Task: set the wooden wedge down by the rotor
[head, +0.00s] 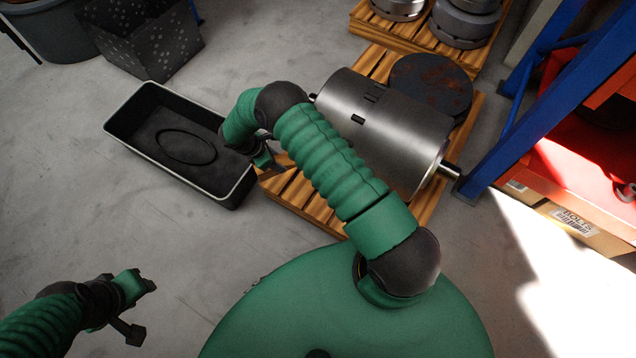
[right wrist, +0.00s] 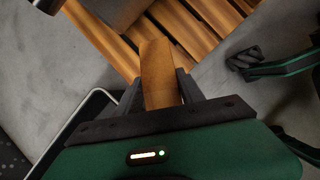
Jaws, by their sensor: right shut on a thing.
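The rotor (head: 390,132) is a grey metal cylinder with shaft ends, lying on its side on a wooden pallet (head: 312,205). My right gripper (head: 268,163) is at the pallet's left edge, left of the rotor and partly hidden by my forearm. In the right wrist view, this gripper (right wrist: 158,85) is shut on the wooden wedge (right wrist: 157,65), a plain brown block. The wedge's tip points toward the pallet slats; whether it touches them I cannot tell. My left gripper (head: 140,308) is open and empty over the floor at lower left.
A black bin (head: 125,125) with a pale rim stands left of the pallet. A rusty disc (head: 432,82) lies behind the rotor. A blue-and-red rack (head: 485,178) stands close at the right. Another pallet (head: 372,30) with metal parts is at the back.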

